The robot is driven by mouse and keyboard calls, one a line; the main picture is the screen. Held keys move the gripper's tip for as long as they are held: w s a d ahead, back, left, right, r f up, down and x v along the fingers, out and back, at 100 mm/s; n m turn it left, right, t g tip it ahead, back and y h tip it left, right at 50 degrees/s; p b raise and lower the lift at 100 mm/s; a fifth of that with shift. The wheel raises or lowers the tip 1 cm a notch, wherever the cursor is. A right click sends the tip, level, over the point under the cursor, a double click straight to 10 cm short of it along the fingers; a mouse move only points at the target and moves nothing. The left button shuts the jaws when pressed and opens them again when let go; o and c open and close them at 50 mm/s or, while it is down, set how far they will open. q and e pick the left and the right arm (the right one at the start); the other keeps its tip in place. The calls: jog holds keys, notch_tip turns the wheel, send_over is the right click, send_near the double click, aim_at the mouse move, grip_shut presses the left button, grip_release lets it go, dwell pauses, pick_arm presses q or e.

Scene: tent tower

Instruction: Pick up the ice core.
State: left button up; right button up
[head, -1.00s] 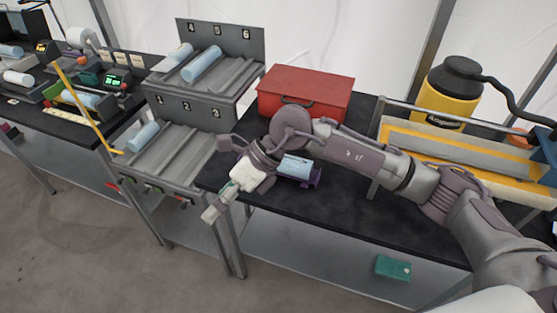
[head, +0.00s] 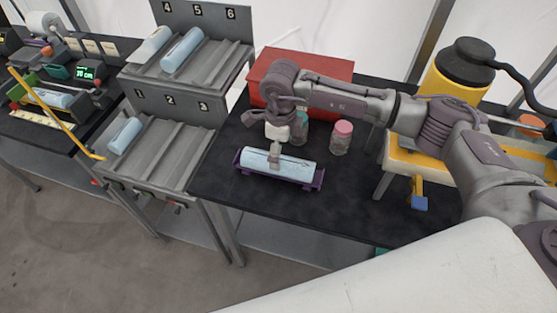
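A pale blue ice core (head: 299,168) lies in a purple cradle (head: 318,184) on the black table. The core still rests in the cradle. My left gripper is not in view.
A red case (head: 300,66) and two jars, one pink-lidded (head: 341,138), stand behind the cradle. A grey rack (head: 165,150) with numbered slots holds other cores on the left. A yellow-black container (head: 458,75) stands at right.

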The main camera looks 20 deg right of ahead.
jog(key=shift+w+a+f, duration=0.1)
jog(key=shift+w+f, duration=0.1)
jog(key=shift+f, duration=0.3)
jog(key=shift+w+f, duration=0.2)
jog(key=shift+f, duration=0.25)
notch_tip(320, 180, down, 3)
jog(key=p, duration=0.2)
jog(key=shift+a+r+p, duration=0.15)
jog(key=shift+r+p, duration=0.05)
jog(key=shift+p, duration=0.2)
jog(key=shift+f, duration=1.35)
jog(key=c, duration=1.3)
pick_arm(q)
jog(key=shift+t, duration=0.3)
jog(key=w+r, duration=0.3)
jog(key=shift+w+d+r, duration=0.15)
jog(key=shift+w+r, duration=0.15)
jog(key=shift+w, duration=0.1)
pick_arm(e)
jog(key=shift+w+r, duration=0.1)
grip_shut()
